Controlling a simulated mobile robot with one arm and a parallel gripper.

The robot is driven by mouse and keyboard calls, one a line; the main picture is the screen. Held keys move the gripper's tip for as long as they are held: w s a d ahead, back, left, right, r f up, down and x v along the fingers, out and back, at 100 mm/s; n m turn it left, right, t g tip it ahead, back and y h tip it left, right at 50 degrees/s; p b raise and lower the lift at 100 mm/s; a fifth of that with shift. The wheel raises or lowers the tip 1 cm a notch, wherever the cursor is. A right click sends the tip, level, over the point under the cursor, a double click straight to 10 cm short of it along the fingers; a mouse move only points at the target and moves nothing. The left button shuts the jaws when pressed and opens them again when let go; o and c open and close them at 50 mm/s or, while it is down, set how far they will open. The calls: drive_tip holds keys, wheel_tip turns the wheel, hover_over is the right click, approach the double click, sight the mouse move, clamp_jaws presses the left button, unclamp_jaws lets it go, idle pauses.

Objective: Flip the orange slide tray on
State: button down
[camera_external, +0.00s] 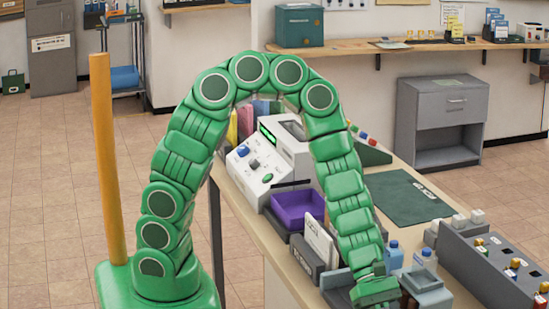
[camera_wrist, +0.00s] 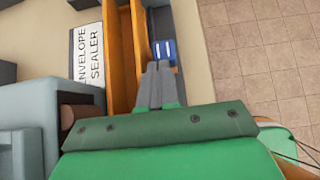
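In the wrist view, a long orange tray-like channel (camera_wrist: 122,55) with raised sides runs from the top edge down towards my gripper. A small blue piece with white marks (camera_wrist: 164,50), resembling a rocker switch, sits in a dark frame just right of the channel. My gripper (camera_wrist: 158,66) has its grey fingers together, with nothing seen between them. Their tips overlap the lower left of the blue piece in the picture; I cannot tell whether they touch. In the external view my gripper (camera_external: 375,291) is low at the table's near end, and the blue piece is hidden.
An "ENVELOPE SEALER" label (camera_wrist: 88,53) and a grey-blue machine body (camera_wrist: 70,95) are left of the channel. Tiled floor (camera_wrist: 265,55) lies beyond the edge at right. A purple tray (camera_external: 297,208), blue bottles (camera_external: 424,256) and a grey switch box (camera_external: 490,262) stand nearby.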

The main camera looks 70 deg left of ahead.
drive_tip(key=shift+s, duration=0.1)
drive_tip(key=shift+a, duration=0.5)
drive_tip(key=a, duration=0.3)
drive_tip(key=shift+a+r, duration=0.15)
drive_tip(key=shift+a, duration=0.1)
drive_tip(key=v, duration=0.9)
drive_tip(key=shift+a+r, duration=0.15)
drive_tip(key=shift+r, duration=0.05)
drive_tip(key=s+a+r+m+y, duration=0.3)
drive_tip(key=s+a+m, duration=0.3)
drive_tip(key=a, duration=0.3)
drive_tip(key=s+a+r+m+g+y, duration=0.1)
drive_tip(key=s+a+r+m+y, duration=0.2)
drive_tip(key=s+a+m, duration=0.3)
drive_tip(key=s+a+r+m+y, duration=0.3)
drive_tip(key=s+a+m, duration=0.3)
drive_tip(key=a, duration=0.8)
drive_tip(key=shift+s+a+r+g, duration=0.15)
drive_tip(key=shift+s+r+g, duration=0.25)
drive_tip(key=shift+s, duration=0.55)
